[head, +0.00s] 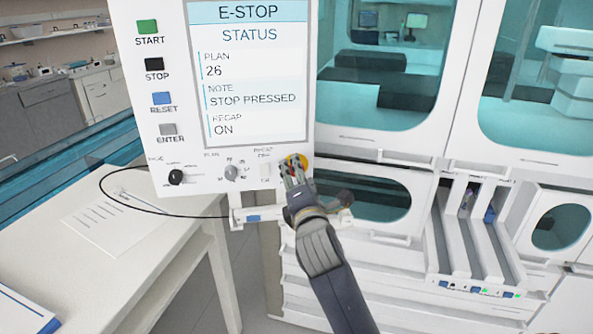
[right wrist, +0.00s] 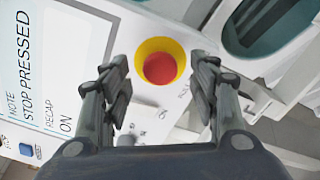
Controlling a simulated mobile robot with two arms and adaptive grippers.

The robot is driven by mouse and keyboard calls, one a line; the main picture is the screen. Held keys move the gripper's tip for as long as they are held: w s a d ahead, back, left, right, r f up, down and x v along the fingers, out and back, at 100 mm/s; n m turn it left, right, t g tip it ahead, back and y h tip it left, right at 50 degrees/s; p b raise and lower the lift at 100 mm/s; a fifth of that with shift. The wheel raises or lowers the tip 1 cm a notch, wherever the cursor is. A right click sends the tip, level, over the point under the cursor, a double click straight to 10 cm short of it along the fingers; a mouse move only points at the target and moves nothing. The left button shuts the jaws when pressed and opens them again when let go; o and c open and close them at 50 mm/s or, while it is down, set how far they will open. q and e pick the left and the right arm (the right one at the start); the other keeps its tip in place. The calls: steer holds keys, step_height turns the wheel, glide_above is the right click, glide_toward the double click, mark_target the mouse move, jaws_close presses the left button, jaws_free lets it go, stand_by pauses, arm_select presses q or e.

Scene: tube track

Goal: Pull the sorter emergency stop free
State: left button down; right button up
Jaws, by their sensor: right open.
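The emergency stop is a red button with a yellow collar (head: 297,161) at the lower right corner of the white control panel (head: 212,181). In the right wrist view the red button (right wrist: 160,68) sits between and just beyond the fingertips, with its yellow ring around it. The panel screen (head: 250,70) reads E-STOP, STATUS, plan 26, note STOP PRESSED, recap ON. My right gripper (head: 291,172) is at the button, partly covering it in the head view. Its fingers (right wrist: 160,88) are apart on either side, with no clear contact. My left gripper is not in view.
Start, stop, reset and enter buttons (head: 161,97) line the panel's left side. A black knob (head: 176,177) and a grey knob (head: 231,172) sit along its bottom. A white table (head: 150,262) stands at lower left. The white machine (head: 450,130) with windows and rack lanes fills the right.

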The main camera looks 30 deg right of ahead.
steer(key=shift+x, duration=1.05)
steer(key=c, duration=1.2)
steer(key=shift+c, duration=0.4)
steer(key=shift+s+a+f, duration=0.1)
steer(key=shift+s, duration=0.15)
steer(key=shift+s+a+p, duration=0.1)
steer(key=shift+s+p, duration=0.05)
steer(key=shift+p, duration=0.15)
steer(key=o, duration=1.1)
steer(key=shift+o, duration=0.8)
